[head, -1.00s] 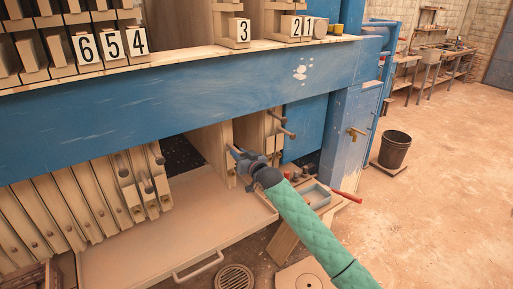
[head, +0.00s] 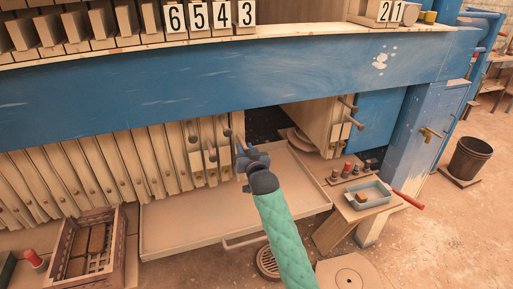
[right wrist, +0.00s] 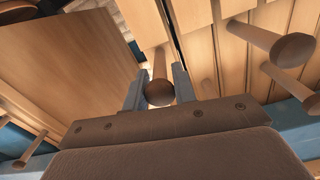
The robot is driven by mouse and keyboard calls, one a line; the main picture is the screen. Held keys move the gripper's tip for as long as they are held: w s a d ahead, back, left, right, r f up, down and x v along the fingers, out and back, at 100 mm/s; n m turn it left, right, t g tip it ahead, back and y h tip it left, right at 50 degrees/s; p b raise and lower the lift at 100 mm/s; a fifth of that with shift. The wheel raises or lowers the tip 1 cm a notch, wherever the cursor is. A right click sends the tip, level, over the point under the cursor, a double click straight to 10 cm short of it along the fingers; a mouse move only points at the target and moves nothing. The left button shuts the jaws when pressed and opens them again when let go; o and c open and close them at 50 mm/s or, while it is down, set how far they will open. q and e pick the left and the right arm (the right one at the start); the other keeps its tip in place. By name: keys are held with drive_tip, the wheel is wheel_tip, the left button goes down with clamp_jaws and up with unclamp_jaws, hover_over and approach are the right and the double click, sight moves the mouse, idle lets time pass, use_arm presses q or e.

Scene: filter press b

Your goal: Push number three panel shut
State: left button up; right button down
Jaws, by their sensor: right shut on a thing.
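The number three panel's tag (head: 246,13) now sits directly beside tag 4 (head: 227,15) on the upper ledge. Its wooden lower part (head: 223,135) stands at the right end of the closed row, beside the dark gap. My right gripper (head: 243,156) is at this panel's front. In the right wrist view my right gripper (right wrist: 159,88) is shut around a round-ended handle (right wrist: 160,92), one finger on each side. The fingers partly hide the handle in the head view. My left gripper is not in view.
Panels 2 and 1 (head: 392,13) stand apart at the right, beyond the gap (head: 264,122). A pale tray (head: 190,235) lies below. A crate (head: 75,275) is at lower left; a small table with a blue dish (head: 368,195) and a bucket (head: 469,158) are at right.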

drive_tip(key=shift+s+a, duration=0.2)
drive_tip(key=shift+a, duration=0.3)
drive_tip(key=c, duration=1.3)
unclamp_jaws()
drive_tip(key=shift+c, duration=0.2)
drive_tip(key=shift+o, duration=1.1)
drive_tip(key=shift+a, duration=0.15)
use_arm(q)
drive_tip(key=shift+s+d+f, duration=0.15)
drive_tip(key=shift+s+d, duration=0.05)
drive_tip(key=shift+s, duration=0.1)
